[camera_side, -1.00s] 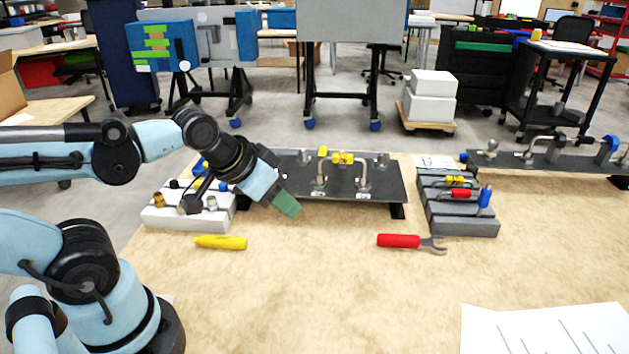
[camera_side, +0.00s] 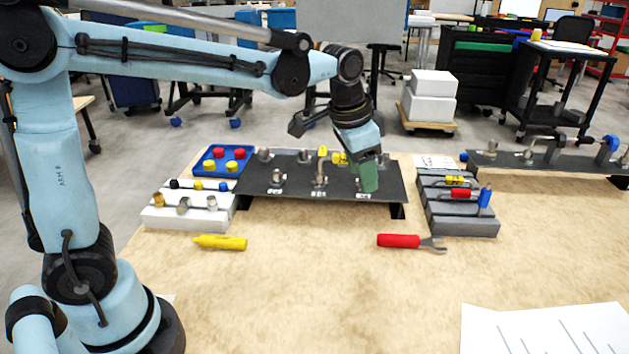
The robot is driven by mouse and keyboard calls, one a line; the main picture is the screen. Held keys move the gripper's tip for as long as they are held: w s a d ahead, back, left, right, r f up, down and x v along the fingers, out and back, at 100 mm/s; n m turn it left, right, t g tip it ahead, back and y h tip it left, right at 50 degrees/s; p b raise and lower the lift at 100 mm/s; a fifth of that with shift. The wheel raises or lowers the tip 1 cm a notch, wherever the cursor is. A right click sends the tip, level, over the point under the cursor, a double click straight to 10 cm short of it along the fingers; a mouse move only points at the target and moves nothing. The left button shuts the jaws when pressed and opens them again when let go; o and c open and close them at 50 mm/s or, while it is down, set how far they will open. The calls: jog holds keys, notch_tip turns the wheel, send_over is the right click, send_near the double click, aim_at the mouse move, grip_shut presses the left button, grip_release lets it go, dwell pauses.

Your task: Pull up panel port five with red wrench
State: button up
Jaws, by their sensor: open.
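The red wrench (camera_side: 399,241) lies flat on the table in front of the panel's right end, its grey open jaw pointing right. The dark panel (camera_side: 290,196) stands raised on short supports and carries several metal fittings along its front and back. The front row has small white labels that are too small to read, so I cannot tell which is port five. My gripper (camera_side: 368,178) is open and points down over the right part of the panel, behind and left of the wrench. It hides the front right fitting and part of the pipe with the yellow piece (camera_side: 339,158).
A white block (camera_side: 188,219) with small fittings and a blue tray (camera_side: 222,160) with red and yellow caps stand left. A yellow marker-like tool (camera_side: 220,242) lies in front. A grey rack (camera_side: 462,226) stands right of the panel. The front table middle is clear.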

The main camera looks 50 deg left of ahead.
jog(key=w+d+f+m+g, duration=0.1)
jog(key=w+d+f+m, duration=0.15)
jog(key=w+f, duration=0.2)
jog(key=m+g, duration=0.1)
jog(key=g, duration=0.1)
send_over(406, 236)
jog(key=f, duration=0.4)
jog(key=shift+s+a+f, duration=0.15)
jog(key=shift+s+a, duration=0.05)
jog(key=shift+a, duration=0.05)
jog(key=shift+w+d+f+m, duration=0.15)
jog(key=shift+d+f+m, duration=0.1)
jog(key=shift+f, duration=3.5)
grip_shut()
